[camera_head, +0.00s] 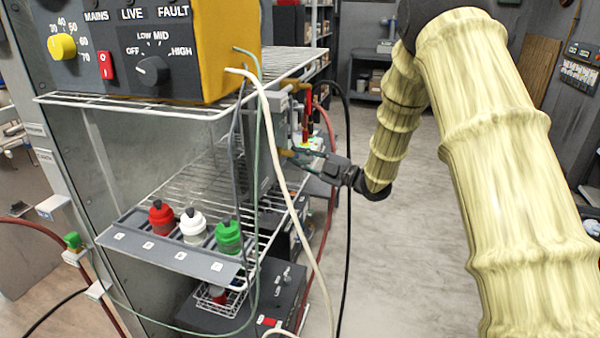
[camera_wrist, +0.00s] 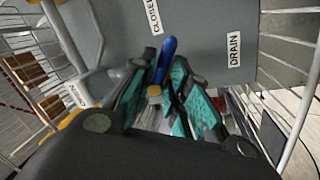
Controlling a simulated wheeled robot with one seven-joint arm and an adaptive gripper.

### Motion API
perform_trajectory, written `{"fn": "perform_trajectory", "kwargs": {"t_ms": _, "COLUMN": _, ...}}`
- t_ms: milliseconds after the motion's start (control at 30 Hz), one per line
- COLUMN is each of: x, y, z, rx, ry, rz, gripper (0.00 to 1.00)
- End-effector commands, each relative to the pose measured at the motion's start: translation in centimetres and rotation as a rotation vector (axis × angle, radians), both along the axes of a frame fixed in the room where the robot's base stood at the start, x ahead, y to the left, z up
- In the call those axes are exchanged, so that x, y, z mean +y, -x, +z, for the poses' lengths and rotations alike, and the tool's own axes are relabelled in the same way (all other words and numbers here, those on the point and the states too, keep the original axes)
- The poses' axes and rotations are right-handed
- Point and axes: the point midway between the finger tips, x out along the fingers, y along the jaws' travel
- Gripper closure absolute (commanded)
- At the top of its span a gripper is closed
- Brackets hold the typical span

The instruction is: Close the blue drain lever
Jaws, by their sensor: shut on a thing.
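The blue drain lever (camera_wrist: 166,55) shows in the wrist view, in front of a grey panel (camera_wrist: 205,28) with labels reading CLOSED and DRAIN. A brass-coloured fitting (camera_wrist: 154,91) sits at its near end. My gripper (camera_wrist: 164,75), with teal pads, is shut on the lever, one finger on each side. The lever's tip sticks out past the fingers, pointing toward the area between the two labels. In the head view my gripper (camera_head: 297,157) reaches the side of a grey unit (camera_head: 262,150) beside the wire rack; the lever cannot be made out there.
A wire shelf (camera_head: 200,165) holds red, white and green capped bottles at left. A yellow control box (camera_head: 232,50) stands above. Pale, green and black hoses hang between the rack and my arm. A red hose (camera_head: 331,130) passes near my gripper. The floor at right is clear.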

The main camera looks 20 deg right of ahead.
Motion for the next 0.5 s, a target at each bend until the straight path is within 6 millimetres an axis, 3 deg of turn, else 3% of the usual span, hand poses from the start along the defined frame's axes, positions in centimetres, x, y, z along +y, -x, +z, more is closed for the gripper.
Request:
{"fn": "perform_trajectory", "kwargs": {"t_ms": 33, "x": -0.05, "y": -0.08, "z": -0.65, "rx": -0.033, "ry": 0.021, "rz": 0.001, "gripper": 1.0}}
{"fn": "perform_trajectory", "kwargs": {"t_ms": 500, "x": -0.19, "y": -0.33, "z": -0.05, "rx": -0.313, "ry": 0.212, "rz": 0.0, "gripper": 1.0}}
